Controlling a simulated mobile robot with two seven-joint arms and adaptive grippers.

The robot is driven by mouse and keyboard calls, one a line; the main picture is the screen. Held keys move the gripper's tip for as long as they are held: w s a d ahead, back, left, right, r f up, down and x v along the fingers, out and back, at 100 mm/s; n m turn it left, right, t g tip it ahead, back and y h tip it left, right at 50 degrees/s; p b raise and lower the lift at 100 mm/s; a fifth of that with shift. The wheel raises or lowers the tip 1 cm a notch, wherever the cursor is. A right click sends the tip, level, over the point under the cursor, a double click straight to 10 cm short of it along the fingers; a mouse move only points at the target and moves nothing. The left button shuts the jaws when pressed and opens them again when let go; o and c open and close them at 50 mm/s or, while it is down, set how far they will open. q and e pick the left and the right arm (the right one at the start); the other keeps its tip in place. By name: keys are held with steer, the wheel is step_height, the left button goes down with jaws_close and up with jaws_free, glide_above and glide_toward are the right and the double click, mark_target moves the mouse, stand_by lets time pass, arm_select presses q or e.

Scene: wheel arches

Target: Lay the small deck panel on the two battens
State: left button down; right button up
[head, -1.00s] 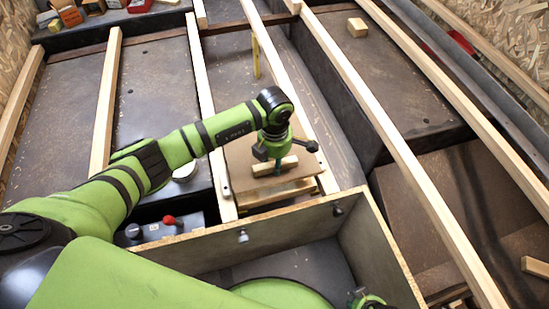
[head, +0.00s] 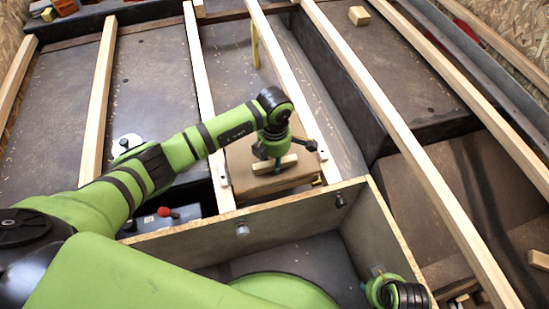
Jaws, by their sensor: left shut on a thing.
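My left gripper (head: 272,158) points down and is shut on the light wooden grip block on top of the small brown deck panel (head: 241,170). The panel is between the left long pale batten (head: 205,95) and the right long pale batten (head: 283,70), near their front ends. It looks about level. I cannot tell whether its underside touches the battens.
A wooden-walled box (head: 290,222) stands in front of the panel. A control box with a red knob (head: 165,212) is left of it. More long battens run on both sides (head: 103,90) (head: 400,125). A yellow strip (head: 255,45) stands behind. A small wood block (head: 359,16) lies at the back.

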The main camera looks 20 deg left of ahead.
arm_select(q)
steer(key=shift+w+f+b, duration=0.1)
steer(key=shift+f+b, duration=0.35)
steer(key=shift+f, duration=0.2)
steer(key=shift+f+b, duration=0.35)
steer(key=shift+f, duration=0.1)
arm_select(e)
steer(key=shift+r, duration=2.4)
arm_select(q)
steer(key=shift+f, duration=0.1)
steer(key=c, duration=0.8)
jaws_free()
steer(key=shift+f, duration=0.1)
step_height(320, 180, up, 12)
steer(key=shift+r, duration=0.15)
